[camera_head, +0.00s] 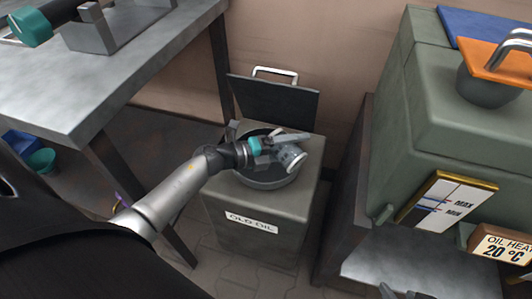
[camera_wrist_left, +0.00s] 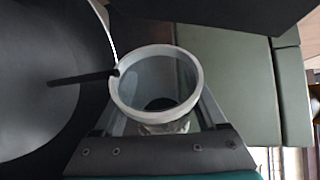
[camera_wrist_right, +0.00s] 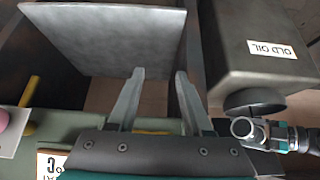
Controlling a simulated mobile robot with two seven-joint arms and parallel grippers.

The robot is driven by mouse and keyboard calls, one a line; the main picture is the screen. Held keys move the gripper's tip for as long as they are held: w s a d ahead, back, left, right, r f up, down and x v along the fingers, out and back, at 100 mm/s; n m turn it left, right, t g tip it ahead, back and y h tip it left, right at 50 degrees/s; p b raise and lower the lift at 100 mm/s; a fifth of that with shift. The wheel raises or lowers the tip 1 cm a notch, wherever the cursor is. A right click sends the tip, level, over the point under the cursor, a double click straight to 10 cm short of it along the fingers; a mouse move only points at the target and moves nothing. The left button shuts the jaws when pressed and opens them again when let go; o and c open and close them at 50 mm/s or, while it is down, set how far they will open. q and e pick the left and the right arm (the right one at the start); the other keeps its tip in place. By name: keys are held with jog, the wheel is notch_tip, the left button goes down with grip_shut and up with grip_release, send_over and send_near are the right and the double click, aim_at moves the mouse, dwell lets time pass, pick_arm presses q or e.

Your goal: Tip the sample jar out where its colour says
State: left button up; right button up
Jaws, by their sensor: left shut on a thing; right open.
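The sample jar (camera_head: 292,158) is a small pale, clear-looking jar, tilted over the round opening of the OLD OIL bin (camera_head: 243,205). My left gripper (camera_head: 288,141) is shut on the jar. The left wrist view looks into the jar's pale rim (camera_wrist_left: 155,82); a small dark patch shows deep inside, and the colour of any contents cannot be told. In the right wrist view, the jar (camera_wrist_right: 242,128) is beside the bin's dark round opening. My right gripper (camera_wrist_right: 158,80) is open and empty, away from the jar, in front of a grey metal surface.
The bin's dark lid (camera_head: 275,100) stands open behind the opening. A green machine (camera_head: 440,120) with a MAX/MIN gauge (camera_head: 447,201) and an oil heat display (camera_head: 502,248) stands on the right. A metal table (camera_head: 110,85) is at the left. An orange-lidded opening (camera_head: 490,88) tops the machine.

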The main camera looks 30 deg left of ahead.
pick_arm(q)
jog(key=shift+w+a, duration=0.1)
jog(key=shift+a, duration=0.15)
jog(key=shift+f+n+b, duration=0.1)
jog(key=shift+n+b, duration=0.2)
jog(key=shift+b, duration=0.05)
pick_arm(e)
jog(key=shift+w+a+f+t+y, duration=0.2)
jog(key=shift+w+a+t+y, duration=0.2)
jog(key=shift+w+a+t, duration=0.35)
jog(key=shift+a, duration=0.15)
